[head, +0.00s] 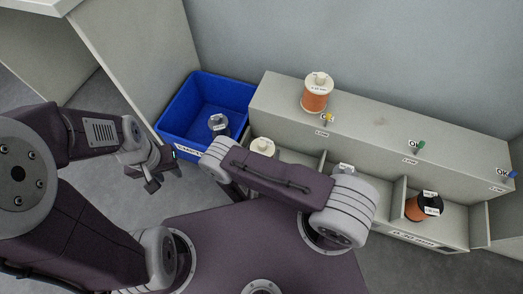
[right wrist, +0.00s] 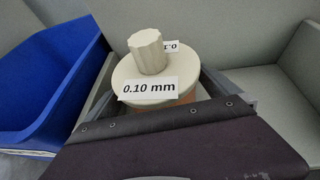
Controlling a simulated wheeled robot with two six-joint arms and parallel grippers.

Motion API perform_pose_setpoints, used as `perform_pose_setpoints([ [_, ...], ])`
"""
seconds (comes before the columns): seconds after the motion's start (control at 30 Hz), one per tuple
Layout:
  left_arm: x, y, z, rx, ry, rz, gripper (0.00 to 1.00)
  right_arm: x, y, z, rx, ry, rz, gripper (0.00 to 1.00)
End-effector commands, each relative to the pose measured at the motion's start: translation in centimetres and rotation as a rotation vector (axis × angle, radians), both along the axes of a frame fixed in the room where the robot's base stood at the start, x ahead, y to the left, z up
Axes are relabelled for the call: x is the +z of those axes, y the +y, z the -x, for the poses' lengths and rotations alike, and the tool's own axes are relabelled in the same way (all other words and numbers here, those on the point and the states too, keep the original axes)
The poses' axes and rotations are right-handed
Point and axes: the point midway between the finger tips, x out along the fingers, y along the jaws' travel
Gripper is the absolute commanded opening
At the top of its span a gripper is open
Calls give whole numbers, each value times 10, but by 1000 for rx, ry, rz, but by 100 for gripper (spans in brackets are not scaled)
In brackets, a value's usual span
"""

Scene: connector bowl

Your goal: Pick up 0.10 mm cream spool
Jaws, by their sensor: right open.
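The 0.10 mm cream spool (right wrist: 150,85) has a cream flange and knob, a white label and copper-coloured winding. It fills the middle of the right wrist view. In the head view a cream spool top (head: 262,146) shows in the shelf's left compartment, partly behind my right arm. My right gripper (right wrist: 158,98) is open close around or beside the spool; its dark body covers the spool's lower part, so contact cannot be told. In the head view the right fingers are hidden by the arm. My left gripper (head: 160,175) is open and empty, left of and below the blue bin.
The blue bin (head: 243,88) holds a dark-and-clear spool (head: 218,123). A cream-topped orange spool (head: 316,95) stands on the grey shelf's (head: 380,122) upper ledge. Dividers separate the compartments.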

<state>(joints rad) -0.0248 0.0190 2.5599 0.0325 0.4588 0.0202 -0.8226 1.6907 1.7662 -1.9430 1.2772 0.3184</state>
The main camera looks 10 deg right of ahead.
Motion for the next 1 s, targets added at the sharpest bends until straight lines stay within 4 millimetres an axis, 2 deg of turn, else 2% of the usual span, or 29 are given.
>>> perform_pose_setpoints([
  [0.07,0,0,0,0,0,0,36,0,0,0,0,0,0,100],
  [0.17,0,0,0,0,0,0,36,0,0,0,0,0,0,75],
  [0.3,0,0,0,0,0,0,36,0,0,0,-1,0,0,36],
  [0.37,0,0,0,0,0,0,36,1,0,0,-1,0,0,19],
  [0.4,1,0,0,0,0,0,36,2,0,-1,-1,-5,1,16],
  [0.67,3,0,0,0,0,0,36,5,1,-1,-1,-5,1,16],
  [1.0,30,0,0,0,0,0,36,39,1,-1,-1,-5,1,16],
])
